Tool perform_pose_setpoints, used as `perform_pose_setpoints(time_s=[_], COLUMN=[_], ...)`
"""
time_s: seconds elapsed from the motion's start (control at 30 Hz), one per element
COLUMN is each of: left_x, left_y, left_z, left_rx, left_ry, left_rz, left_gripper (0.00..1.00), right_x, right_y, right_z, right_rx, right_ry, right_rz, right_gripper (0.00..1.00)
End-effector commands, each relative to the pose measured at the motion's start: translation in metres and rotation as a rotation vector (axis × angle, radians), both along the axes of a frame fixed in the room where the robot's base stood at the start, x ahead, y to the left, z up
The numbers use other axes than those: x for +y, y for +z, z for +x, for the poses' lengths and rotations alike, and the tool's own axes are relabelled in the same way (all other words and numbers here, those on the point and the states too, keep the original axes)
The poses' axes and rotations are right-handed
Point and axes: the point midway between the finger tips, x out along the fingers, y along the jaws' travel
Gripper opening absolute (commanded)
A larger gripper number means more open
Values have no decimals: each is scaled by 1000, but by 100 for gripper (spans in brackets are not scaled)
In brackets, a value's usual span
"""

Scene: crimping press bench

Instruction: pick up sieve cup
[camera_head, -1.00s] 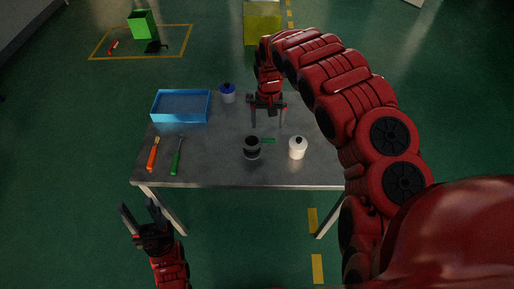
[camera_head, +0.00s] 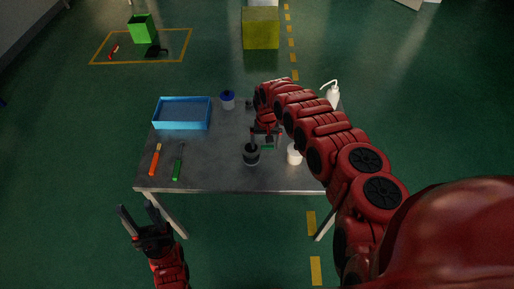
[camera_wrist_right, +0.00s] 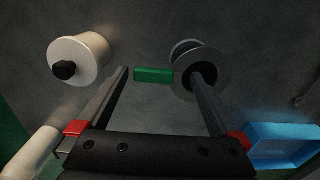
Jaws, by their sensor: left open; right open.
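The sieve cup (camera_head: 251,157) is a dark grey cup with a green handle, standing on the grey table near its front edge. In the right wrist view the cup (camera_wrist_right: 218,86) shows a round rim, and its green handle (camera_wrist_right: 153,75) points left. My right gripper (camera_head: 265,144) is open above the cup and handle. In the right wrist view the handle lies between the open fingers (camera_wrist_right: 160,74), and one finger covers part of the cup's opening. Contact cannot be told. My left gripper (camera_head: 138,210) is open and empty, off the table's front left.
A white jar (camera_head: 294,156) stands right of the cup. A blue tray (camera_head: 182,128), a blue-lidded jar (camera_head: 227,103), a white squeeze bottle (camera_head: 332,97), an orange-handled tool (camera_head: 155,160) and a green-handled tool (camera_head: 177,170) are also on the table (camera_head: 215,160).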

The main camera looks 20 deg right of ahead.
Motion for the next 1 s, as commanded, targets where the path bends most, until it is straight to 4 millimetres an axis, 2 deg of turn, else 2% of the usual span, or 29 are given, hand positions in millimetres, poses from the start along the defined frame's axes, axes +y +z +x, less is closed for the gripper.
perform_pose_setpoints(time_s=[0.17,0.4,0.83,1.0], left_x=[0,0,0,0], left_y=[2,1,1,1], left_z=[0,0,0,0], left_rx=[0,0,0,0], left_ry=[0,0,0,0], left_rz=[0,0,0,0], left_gripper=[50,50,50,50], right_x=[-2,-2,-2,-2], right_y=[-7,-7,-7,-7], right_z=[0,0,0,0], right_rx=[-1,-1,-1,-1], right_ry=[-2,-2,-2,-2], right_rz=[-2,-3,-2,-3], right_gripper=[100,100,23,21])
